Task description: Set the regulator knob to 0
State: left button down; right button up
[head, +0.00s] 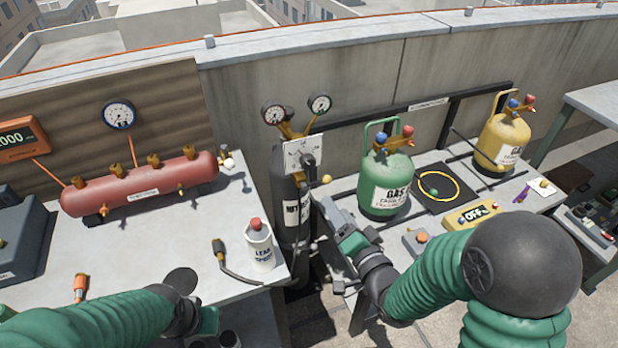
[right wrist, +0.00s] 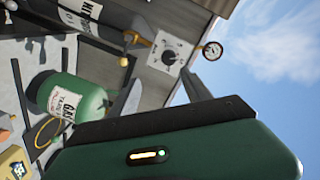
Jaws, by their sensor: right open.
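The regulator has a white dial plate (head: 303,154) at the top of the dark nitrogen cylinder (head: 291,200). Its dark knob (head: 308,160) sits on that plate. In the right wrist view the plate (right wrist: 156,67) shows tilted, with the round black knob (right wrist: 169,58) at its middle and marks around it; I cannot read the setting. My right gripper (head: 330,208) is open and empty, below and slightly right of the knob, apart from it. My left gripper (head: 192,304) is low over the left table; its jaws are not clear.
Two gauges (head: 274,115) top the regulator. A green gas cylinder (head: 385,185) stands close right of my right gripper. A leak spray bottle (head: 259,245) and a red manifold (head: 140,187) are on the left table. A yellow cylinder (head: 502,140) stands farther right.

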aim_at(309, 166)
jog(key=shift+t+y, duration=0.3)
jog(key=shift+t, duration=0.1)
jog(key=x, duration=1.7)
jog(key=shift+s+a+r, duration=0.15)
jog(key=shift+a+r, duration=0.05)
jog(key=shift+r, duration=0.2)
grip_shut()
